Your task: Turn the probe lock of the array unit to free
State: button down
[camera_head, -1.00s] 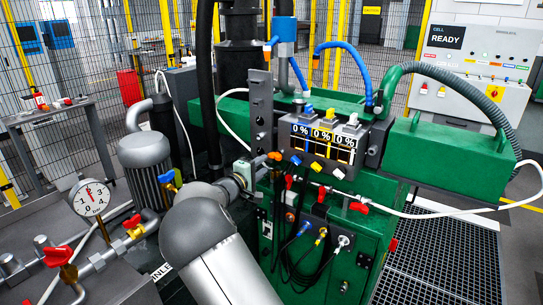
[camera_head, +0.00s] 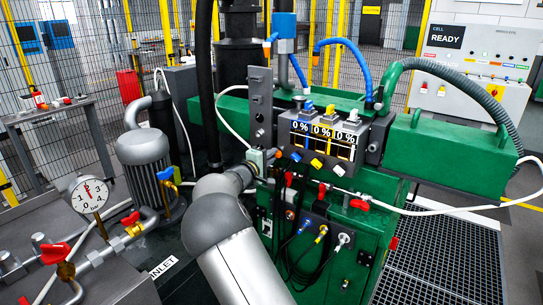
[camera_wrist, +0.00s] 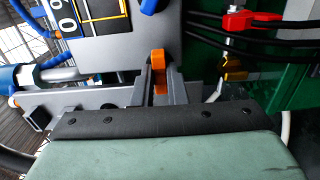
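The array unit (camera_head: 322,138) is a grey box with three "0 %" displays in blue, yellow and white. It stands on the green machine at the middle of the head view. A small orange lever (camera_head: 278,153) is at its lower left; I take it for the probe lock, though no label is readable. In the wrist view the orange lever (camera_wrist: 158,62) stands upright at the unit's edge. My gripper (camera_wrist: 160,92) has a grey finger close on each side of the lever. Contact with it is unclear. In the head view my arm partly hides the gripper (camera_head: 268,156).
Blue, yellow and white plugs hang below the unit, close to the lever. Red handles (camera_head: 358,205) and black cables (camera_head: 290,235) are on the green front below. A grey bracket plate (camera_head: 260,108) stands at the unit's left. A gauge (camera_head: 90,193) and pipes are at left.

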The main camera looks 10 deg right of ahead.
jog(key=shift+f+b, duration=0.15)
jog(key=shift+b, duration=0.65)
jog(key=m+b, duration=0.2)
jog(key=b, duration=0.3)
jog(key=m+b, duration=0.2)
jog(key=b, duration=0.2)
jog(key=shift+b, duration=0.3)
jog(key=shift+m, duration=0.3)
jog(key=shift+b, duration=0.9)
jog(key=m+b, duration=0.3)
jog(key=b, duration=0.3)
jog(key=shift+m, duration=0.3)
jog(key=shift+m+b, duration=0.5)
jog(key=shift+b, duration=0.4)
